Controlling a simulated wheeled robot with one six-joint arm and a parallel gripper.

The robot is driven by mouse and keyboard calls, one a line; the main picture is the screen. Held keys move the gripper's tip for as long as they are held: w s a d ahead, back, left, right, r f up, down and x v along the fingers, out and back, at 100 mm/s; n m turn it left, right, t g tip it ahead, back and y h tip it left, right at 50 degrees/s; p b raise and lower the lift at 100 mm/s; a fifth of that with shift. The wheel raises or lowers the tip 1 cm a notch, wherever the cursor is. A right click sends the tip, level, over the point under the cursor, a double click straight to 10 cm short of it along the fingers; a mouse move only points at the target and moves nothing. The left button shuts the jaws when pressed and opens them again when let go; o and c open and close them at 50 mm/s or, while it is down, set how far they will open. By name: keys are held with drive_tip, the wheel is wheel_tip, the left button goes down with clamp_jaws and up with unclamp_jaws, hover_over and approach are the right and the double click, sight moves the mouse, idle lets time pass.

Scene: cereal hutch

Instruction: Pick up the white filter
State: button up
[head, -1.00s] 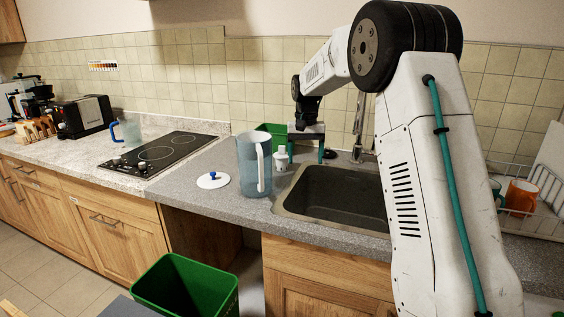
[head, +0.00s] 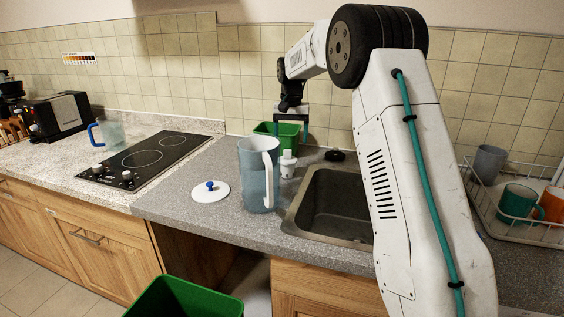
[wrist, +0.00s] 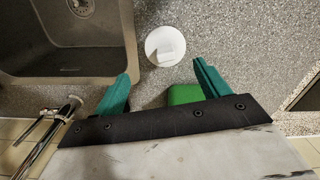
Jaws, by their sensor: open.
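The white filter (head: 288,164) stands upright on the grey counter, between the clear jug and the sink in the head view. In the wrist view the filter (wrist: 163,44) shows from above as a round white piece with a raised block. My gripper (head: 291,127) is open and empty, with teal fingers pointing down, above and apparently behind the filter. In the wrist view the fingertips (wrist: 161,72) are apart, with the filter beyond them and roughly centred across the gap; nothing is between them.
A clear jug (head: 256,178) stands close left of the filter. The sink (head: 335,205) lies to its right. A green container (head: 266,129) is behind it, and a black round piece (head: 334,155) lies near the sink. A white lid (head: 210,191) lies on clear counter at left.

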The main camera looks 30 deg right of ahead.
sight(288, 150)
drive_tip(key=shift+w+f, duration=0.15)
drive_tip(key=shift+f, duration=0.1)
drive_tip(key=f, duration=0.3)
drive_tip(key=a+f, duration=0.1)
drive_tip(key=f, duration=0.2)
drive_tip(key=shift+a+f, duration=0.1)
drive_tip(key=shift+f, duration=0.55)
drive_tip(key=c, duration=0.8)
